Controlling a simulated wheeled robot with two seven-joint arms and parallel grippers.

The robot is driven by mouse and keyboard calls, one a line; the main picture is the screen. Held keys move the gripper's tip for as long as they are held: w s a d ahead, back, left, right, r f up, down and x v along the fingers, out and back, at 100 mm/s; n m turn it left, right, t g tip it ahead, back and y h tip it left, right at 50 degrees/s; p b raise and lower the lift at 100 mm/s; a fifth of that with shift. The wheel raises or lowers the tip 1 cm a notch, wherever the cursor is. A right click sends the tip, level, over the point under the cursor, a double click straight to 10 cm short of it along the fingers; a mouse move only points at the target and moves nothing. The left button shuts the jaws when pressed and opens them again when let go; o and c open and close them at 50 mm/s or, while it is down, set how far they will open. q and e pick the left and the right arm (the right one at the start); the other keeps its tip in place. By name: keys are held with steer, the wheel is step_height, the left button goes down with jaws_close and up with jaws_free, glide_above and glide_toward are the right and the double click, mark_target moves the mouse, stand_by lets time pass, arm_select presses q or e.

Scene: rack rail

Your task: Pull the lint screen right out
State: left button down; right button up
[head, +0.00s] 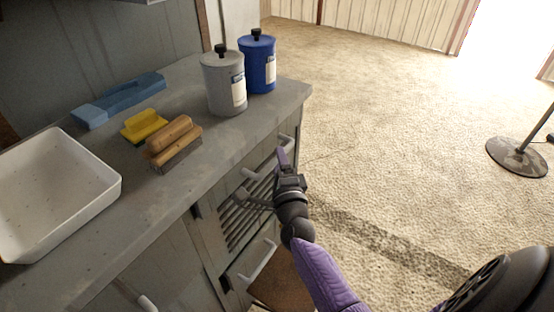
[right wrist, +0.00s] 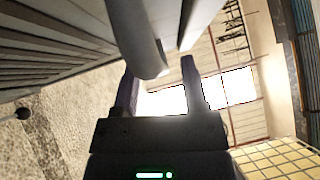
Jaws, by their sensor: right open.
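A grey slatted panel (head: 238,215), which looks like the lint screen, is set in the cabinet front below the counter. A pale bar handle (head: 255,174) is near its top; I cannot tell for sure that it belongs to the panel. My right gripper (head: 283,160) is open in front of the cabinet, close to this handle. In the right wrist view, a pale curved handle end (right wrist: 140,45) shows just beyond and between the open fingers (right wrist: 160,85); I cannot tell whether they touch it. My left gripper is not in view.
Another handle (head: 262,260) is lower down.

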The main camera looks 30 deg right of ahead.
steer(key=shift+x, duration=0.8)
jaws_close()
stand_by(0.4)
stand_by(0.3)
steer(key=shift+f, duration=0.1)
